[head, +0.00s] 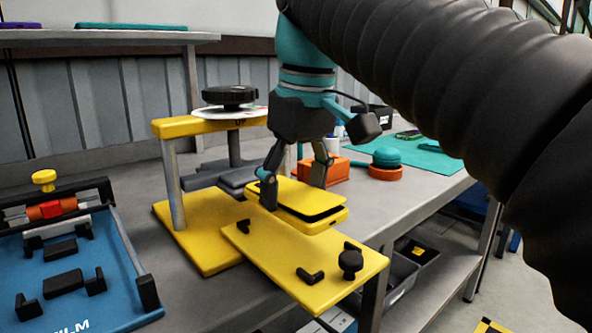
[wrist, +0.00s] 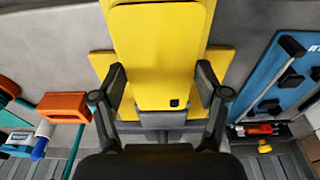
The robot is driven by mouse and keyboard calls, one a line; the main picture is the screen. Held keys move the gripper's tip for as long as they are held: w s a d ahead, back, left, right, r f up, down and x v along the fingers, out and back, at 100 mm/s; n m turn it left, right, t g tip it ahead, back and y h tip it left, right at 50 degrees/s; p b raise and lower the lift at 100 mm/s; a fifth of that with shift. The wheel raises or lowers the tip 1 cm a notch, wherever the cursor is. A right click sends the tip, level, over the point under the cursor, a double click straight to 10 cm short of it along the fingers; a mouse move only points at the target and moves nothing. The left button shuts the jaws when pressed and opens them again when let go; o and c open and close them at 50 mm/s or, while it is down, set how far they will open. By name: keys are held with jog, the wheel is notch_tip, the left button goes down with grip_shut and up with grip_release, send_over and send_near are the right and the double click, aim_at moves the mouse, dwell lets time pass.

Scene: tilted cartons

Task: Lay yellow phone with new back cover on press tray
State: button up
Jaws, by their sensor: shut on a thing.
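My gripper (head: 293,188) is shut on the yellow phone (head: 308,215), with one finger at each side edge. The phone has a yellow back cover (head: 298,196) on top, and a dark line shows between cover and body. The cover faces up in the wrist view (wrist: 160,60), with a small dark square near its lower edge. The phone is held roughly flat over the press tray (head: 318,272), a yellow plate with black corner stops and a black knob. In the head view it overlaps the tray's far part. I cannot tell whether it touches the tray.
The yellow press frame (head: 172,128) with its posts and black top knob (head: 230,95) stands behind the tray. A blue fixture (head: 85,275) is at the left. An orange box (head: 325,170) and a teal domed thing (head: 386,157) stand right of the press. Bins sit below the bench edge.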

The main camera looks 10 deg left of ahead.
aim_at(296, 241)
jog(key=shift+f+b, duration=1.2)
jog(key=shift+f, duration=1.35)
jog(key=shift+c, duration=1.3)
jog(key=o, duration=1.6)
jog(key=shift+r, duration=0.15)
jog(key=shift+s+d+r, duration=0.1)
jog(key=shift+d+r, duration=0.05)
jog(key=shift+r, duration=1.05)
jog(key=shift+s+d+r, duration=0.15)
jog(key=shift+r, duration=1.05)
jog(key=shift+s+d+r, duration=0.1)
jog(key=shift+d+r, duration=0.05)
jog(key=shift+r, duration=1.05)
